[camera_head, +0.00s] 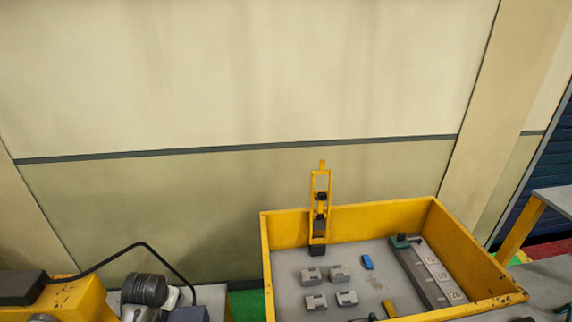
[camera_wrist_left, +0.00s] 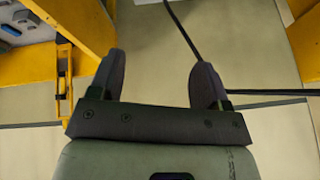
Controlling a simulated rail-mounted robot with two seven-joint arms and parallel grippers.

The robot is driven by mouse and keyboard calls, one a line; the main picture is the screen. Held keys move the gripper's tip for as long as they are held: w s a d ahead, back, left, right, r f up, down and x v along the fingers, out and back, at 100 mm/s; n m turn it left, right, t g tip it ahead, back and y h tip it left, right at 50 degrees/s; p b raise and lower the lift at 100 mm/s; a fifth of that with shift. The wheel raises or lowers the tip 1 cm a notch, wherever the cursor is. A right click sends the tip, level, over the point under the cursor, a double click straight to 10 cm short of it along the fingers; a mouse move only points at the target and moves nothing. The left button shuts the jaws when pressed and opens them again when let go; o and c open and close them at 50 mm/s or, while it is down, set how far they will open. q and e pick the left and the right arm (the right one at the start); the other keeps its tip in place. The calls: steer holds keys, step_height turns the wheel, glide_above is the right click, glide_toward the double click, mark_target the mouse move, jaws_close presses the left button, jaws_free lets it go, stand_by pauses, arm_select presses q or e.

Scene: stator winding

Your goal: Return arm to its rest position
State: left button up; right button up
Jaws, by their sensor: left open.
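My left gripper (camera_wrist_left: 157,78) shows in the left wrist view with its two dark fingers spread wide apart. Nothing is between the fingers. The pale wall and a dark band show behind them, and the yellow-walled tray is off to the left of the fingers. I cannot make out my left gripper in the head view. My right gripper is in neither view.
A yellow-walled tray (camera_head: 350,218) holds several grey blocks (camera_head: 339,273), a blue piece (camera_head: 368,262) and a grey rail (camera_head: 428,273). A yellow upright frame (camera_head: 320,190) stands at its back wall. A dark cylindrical item (camera_head: 146,290) and cable are at lower left.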

arm_select(q)
steer(key=s+d+r+t, duration=0.3)
steer(key=r, duration=0.4)
steer(key=s+d+r+t+p, duration=0.1)
steer(key=s+d, duration=0.4)
steer(key=s, duration=0.6)
steer(key=s+d+f+g, duration=0.1)
steer(key=s+f, duration=0.3)
steer(key=s, duration=0.4)
steer(key=s+d+f+g+h+p, duration=0.1)
steer(key=s+f, duration=0.3)
steer(key=s, duration=0.5)
steer(key=s+d+f+g, duration=0.1)
steer(key=s+f+g, duration=0.2)
steer(key=s, duration=0.6)
steer(key=shift+d+f+m+h+p, duration=0.3)
steer(key=shift+d+f, duration=0.05)
steer(key=shift+f, duration=0.55)
steer(key=shift+s, duration=0.1)
